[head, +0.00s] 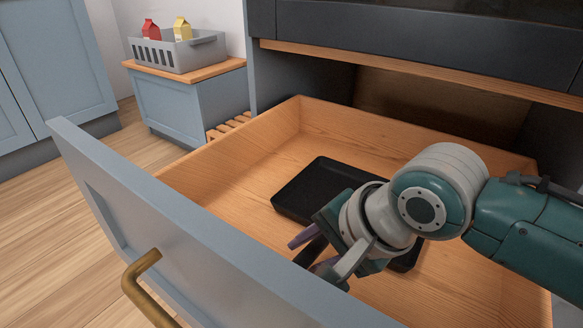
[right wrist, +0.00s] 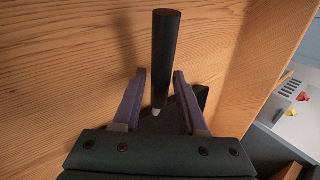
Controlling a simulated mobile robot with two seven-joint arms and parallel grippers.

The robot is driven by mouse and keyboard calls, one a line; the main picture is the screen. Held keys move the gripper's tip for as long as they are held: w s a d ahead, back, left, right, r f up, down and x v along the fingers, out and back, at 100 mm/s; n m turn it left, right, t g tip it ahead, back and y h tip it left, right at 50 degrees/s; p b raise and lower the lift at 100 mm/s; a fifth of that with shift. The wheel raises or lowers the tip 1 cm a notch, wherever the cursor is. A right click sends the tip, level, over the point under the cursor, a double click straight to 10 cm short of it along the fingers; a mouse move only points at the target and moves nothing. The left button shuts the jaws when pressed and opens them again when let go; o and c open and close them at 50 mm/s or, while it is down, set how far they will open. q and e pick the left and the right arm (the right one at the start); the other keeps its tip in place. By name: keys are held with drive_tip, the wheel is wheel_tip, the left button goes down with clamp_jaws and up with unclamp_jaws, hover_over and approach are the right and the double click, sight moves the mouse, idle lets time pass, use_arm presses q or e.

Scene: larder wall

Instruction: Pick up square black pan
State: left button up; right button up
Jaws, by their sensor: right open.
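The square black pan (head: 318,187) lies flat in the open wooden drawer, partly hidden behind my right arm. My right gripper (head: 305,258) is over the drawer at the pan's near side, close behind the drawer front. In the right wrist view the pan's black handle (right wrist: 166,50) runs between the two open purple fingers of my right gripper (right wrist: 159,74). The fingers stand apart on both sides of the handle, with visible gaps. A dark part of the pan (right wrist: 202,95) shows behind the right finger. My left gripper is not in view.
The drawer (head: 225,165) is pulled out, its blue front (head: 190,225) bearing a brass handle (head: 140,275). A dark oven-like unit (head: 430,40) overhangs its back. A grey basket (head: 175,55) with red and yellow cartons stands on a low cabinet. Drawer floor left of the pan is clear.

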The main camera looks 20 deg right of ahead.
drive_tip(key=shift+w+f, duration=0.1)
clamp_jaws()
idle(0.3)
idle(1.1)
